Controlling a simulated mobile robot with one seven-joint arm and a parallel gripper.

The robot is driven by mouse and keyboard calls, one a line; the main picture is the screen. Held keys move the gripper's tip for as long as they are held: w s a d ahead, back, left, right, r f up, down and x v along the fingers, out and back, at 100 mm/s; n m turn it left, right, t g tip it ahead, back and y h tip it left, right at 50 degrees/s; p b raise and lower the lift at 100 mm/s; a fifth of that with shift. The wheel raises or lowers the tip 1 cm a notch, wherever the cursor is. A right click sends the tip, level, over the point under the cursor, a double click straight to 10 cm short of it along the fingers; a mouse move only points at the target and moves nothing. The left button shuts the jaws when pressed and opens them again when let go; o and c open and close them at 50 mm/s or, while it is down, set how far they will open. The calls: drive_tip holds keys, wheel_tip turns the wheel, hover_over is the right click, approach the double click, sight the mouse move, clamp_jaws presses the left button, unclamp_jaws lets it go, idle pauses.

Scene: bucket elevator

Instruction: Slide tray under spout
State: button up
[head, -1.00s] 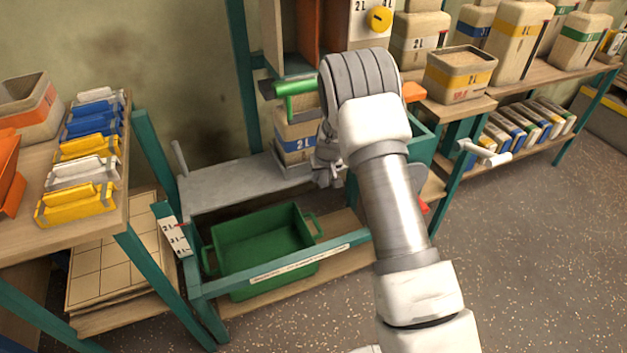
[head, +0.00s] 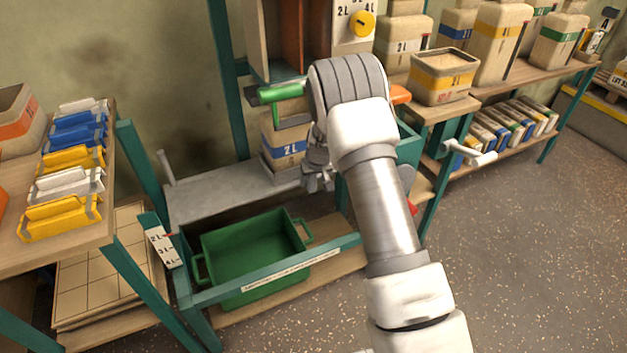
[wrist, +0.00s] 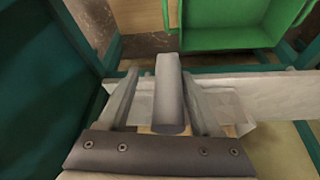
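A flat grey metal tray or slide (head: 215,194) lies on the teal frame in the head view, with an upright post at its far left end. A beige box marked 2L with a blue band (head: 290,148) stands at its right end. My gripper (head: 318,178) is low, in front and to the right of that box. In the wrist view my gripper (wrist: 162,85) has its two fingers apart on either side of a grey post (wrist: 168,95), with gaps showing. The arm hides the spout area; a green handle (head: 280,92) shows above the box.
A green bin (head: 205,243) sits on the lower shelf behind a teal rail (head: 345,242). Left is a bench with yellow, white and blue clips (head: 60,217). Right are beige containers (head: 445,75) and a white crank handle (head: 470,152). The floor at right is clear.

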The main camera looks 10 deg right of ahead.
drive_tip(key=shift+a, duration=0.1)
drive_tip(key=shift+r, duration=0.2)
drive_tip(key=p+v, duration=0.5)
drive_tip(key=v, duration=1.2)
drive_tip(key=shift+r, duration=0.15)
drive_tip(key=s+r, duration=1.5)
drive_tip(key=r, duration=0.3)
drive_tip(key=s+d+r+m+t, duration=0.1)
drive_tip(key=s+r, duration=0.1)
drive_tip(key=s, duration=0.7)
drive_tip(key=s+r, duration=0.2)
drive_tip(key=s, duration=0.7)
wheel_tip(320, 180, up, 18)
drive_tip(key=s+p, duration=0.1)
drive_tip(key=p, duration=1.7)
drive_tip(key=shift+p, duration=0.4)
